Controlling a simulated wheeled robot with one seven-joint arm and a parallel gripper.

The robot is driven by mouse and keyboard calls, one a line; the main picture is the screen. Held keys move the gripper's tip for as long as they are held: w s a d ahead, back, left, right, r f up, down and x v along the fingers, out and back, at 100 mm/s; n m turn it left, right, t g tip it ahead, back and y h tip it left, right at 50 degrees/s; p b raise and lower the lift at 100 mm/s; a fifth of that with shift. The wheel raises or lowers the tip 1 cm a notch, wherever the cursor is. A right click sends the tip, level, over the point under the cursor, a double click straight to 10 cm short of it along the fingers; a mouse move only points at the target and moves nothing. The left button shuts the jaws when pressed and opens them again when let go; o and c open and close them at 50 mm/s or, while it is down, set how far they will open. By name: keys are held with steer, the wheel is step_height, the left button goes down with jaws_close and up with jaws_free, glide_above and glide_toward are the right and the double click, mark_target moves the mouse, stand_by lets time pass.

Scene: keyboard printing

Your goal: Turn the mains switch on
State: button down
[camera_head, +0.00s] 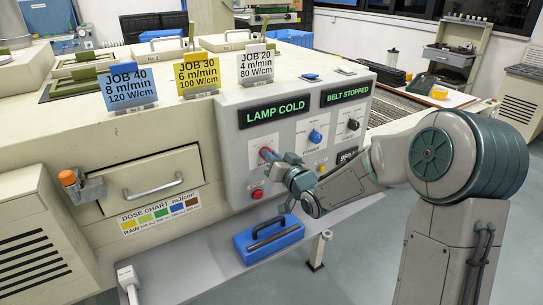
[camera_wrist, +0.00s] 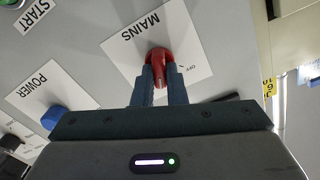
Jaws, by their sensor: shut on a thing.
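The mains switch is a red rotary knob (camera_wrist: 158,62) on a white plate marked MAINS (camera_wrist: 130,40) in the wrist view. My gripper (camera_wrist: 158,84) has its two blue-grey fingers closed around the knob's grip. In the head view my gripper (camera_head: 272,156) reaches the left part of the grey control panel (camera_head: 232,130), and its fingers meet the panel at the MAINS plate. The knob is mostly hidden there. An OFF mark shows beside the knob in the wrist view. The display above reads LAMP COLD (camera_head: 276,112).
A blue POWER knob (camera_wrist: 55,117) sits left of the mains switch in the wrist view. A red button (camera_head: 257,194) is just below my gripper in the head view. BELT STOPPED (camera_head: 346,93) shows at upper right.

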steer(key=m+p, duration=0.1)
steer(key=m, duration=0.3)
steer(key=shift+d+f, duration=0.1)
steer(key=shift+f, duration=0.05)
stand_by(0.4)
steer(key=c, duration=1.5)
jaws_free()
steer(key=shift+o, duration=0.2)
steer(key=v, duration=1.3)
steer(key=shift+s+d, duration=0.25)
steer(key=shift+s, duration=0.1)
